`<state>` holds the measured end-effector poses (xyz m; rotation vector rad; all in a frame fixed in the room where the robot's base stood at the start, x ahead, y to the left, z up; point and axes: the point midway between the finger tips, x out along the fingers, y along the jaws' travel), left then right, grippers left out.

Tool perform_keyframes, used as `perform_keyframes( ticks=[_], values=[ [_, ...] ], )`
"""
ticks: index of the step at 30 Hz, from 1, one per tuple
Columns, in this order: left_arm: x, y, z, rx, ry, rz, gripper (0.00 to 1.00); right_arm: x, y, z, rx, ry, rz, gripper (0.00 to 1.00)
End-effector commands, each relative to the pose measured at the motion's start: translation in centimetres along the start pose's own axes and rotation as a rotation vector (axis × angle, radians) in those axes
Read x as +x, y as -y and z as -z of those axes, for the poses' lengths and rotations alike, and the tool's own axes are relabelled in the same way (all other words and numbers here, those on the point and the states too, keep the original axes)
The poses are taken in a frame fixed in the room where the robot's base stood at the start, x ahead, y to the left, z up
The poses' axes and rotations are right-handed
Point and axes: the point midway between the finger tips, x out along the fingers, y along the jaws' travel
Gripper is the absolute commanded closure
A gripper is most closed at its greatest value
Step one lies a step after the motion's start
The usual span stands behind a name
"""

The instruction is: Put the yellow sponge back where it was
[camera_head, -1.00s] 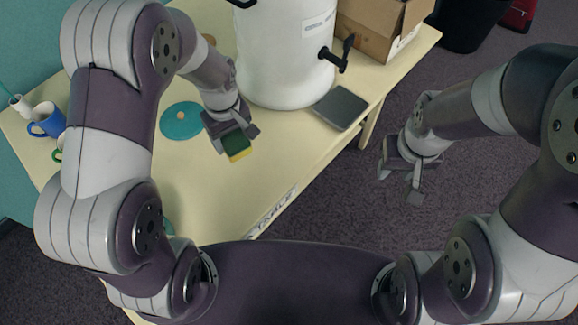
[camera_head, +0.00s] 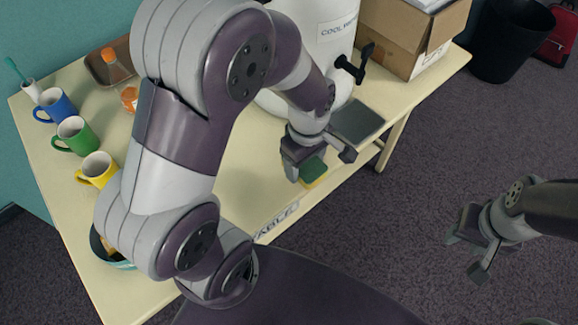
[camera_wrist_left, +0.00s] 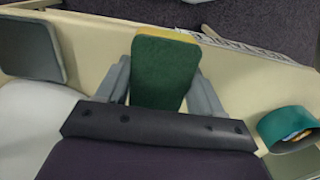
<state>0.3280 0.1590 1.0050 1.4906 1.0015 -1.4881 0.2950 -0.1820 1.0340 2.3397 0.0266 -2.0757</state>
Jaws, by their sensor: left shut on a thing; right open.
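The yellow sponge (camera_head: 313,171) has a green face and a yellow body. It also shows in the left wrist view (camera_wrist_left: 163,72), green side towards the camera with a yellow edge at its far end. My left gripper (camera_head: 318,168) is shut on it, with one finger on each side. It is over the front edge area of the cream table (camera_head: 245,172); I cannot tell its exact height. My right gripper (camera_head: 468,256) is open and empty, over the carpet right of the table.
A white cooler (camera_head: 333,50) with a black tap stands behind the left gripper, a dark grey pad (camera_head: 357,122) beside it. Blue (camera_head: 56,105), green (camera_head: 75,136) and yellow (camera_head: 97,170) mugs line the left. A teal bowl (camera_wrist_left: 292,128) holds small items. A cardboard box (camera_head: 415,40) stands at the back right.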

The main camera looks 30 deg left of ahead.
Motion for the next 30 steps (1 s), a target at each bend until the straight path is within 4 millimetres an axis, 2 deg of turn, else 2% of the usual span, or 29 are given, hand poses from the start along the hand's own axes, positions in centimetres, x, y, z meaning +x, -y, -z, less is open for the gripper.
perform_keyframes(
  ticks=[3, 7, 15, 26, 27, 29, 30],
  values=[
    [1.7, 0.8, 2.9, -0.006, 0.002, 0.004, 0.57, -0.4, 0.0, 0.0, 0.0, 0.0, 0.0, 0.57],
    [2.8, 1.1, 4.6, -0.001, 0.001, 0.002, 0.57, -0.5, 0.0, 0.1, 0.0, 0.0, 0.0, 0.57],
    [6.9, 1.1, 4.8, 0.004, 0.001, 0.002, 0.57, -0.6, 0.0, 0.1, 0.0, 0.0, 0.0, 0.57],
    [7.4, 1.1, 4.8, 0.004, 0.0, 0.0, 0.57, -0.3, 0.0, 0.0, 0.0, 0.0, 0.0, 0.57],
    [7.4, 1.1, 4.8, 0.004, 0.0, -0.001, 0.27, -0.4, 0.0, 0.0, 0.0, 0.0, 0.0, 0.57],
    [7.3, 1.1, 4.8, 0.004, 0.0, -0.001, 0.08, -0.4, 0.0, 0.0, 0.0, 0.0, 0.0, 0.57],
    [7.3, 1.1, 4.8, 0.004, 0.0, -0.001, 0.08, -0.4, 0.0, 0.0, 0.0, 0.0, 0.0, 0.57]
  ],
)
